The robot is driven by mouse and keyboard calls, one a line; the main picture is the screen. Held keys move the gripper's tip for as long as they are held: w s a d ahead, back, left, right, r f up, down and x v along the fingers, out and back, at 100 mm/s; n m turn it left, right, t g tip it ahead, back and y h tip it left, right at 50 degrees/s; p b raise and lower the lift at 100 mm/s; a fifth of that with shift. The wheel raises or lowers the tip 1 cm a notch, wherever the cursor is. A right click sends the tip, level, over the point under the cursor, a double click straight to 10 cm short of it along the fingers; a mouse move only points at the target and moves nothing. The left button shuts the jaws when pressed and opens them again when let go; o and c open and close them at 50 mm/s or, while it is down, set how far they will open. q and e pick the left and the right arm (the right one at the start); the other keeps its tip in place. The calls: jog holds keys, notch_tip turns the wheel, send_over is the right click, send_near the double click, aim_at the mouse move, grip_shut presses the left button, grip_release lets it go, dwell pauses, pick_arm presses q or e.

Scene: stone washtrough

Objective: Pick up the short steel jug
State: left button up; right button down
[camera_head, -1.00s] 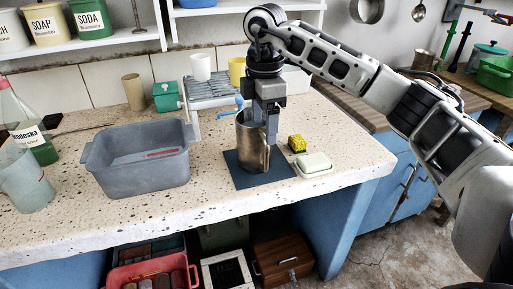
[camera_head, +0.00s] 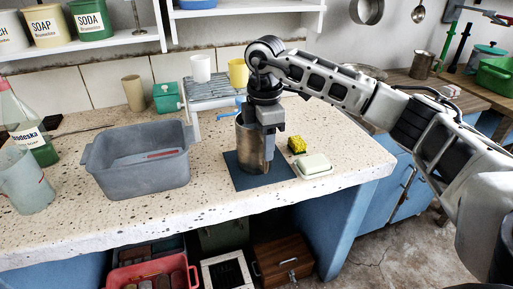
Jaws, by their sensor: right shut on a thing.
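A steel jug (camera_head: 248,148), brownish and shiny, stands upright over a dark blue mat (camera_head: 243,181) on the speckled stone top. I cannot tell whether its base touches the mat. My right gripper (camera_head: 268,150) points straight down and is shut on the jug's right side; its fingers and wrist hide part of the jug's wall and rim. Another steel vessel (camera_head: 423,65) stands on the wooden counter at the back right. My left gripper is not in view.
A grey basin (camera_head: 140,184) stands left of the mat. A yellow sponge (camera_head: 297,144) and a pale soap dish (camera_head: 314,165) lie close on the right. A rack (camera_head: 213,94) with cups stands behind. A bottle (camera_head: 33,135) and translucent jug (camera_head: 24,180) are far left.

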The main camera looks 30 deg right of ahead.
jog(key=shift+w+r, duration=0.1)
jog(key=shift+r, duration=0.15)
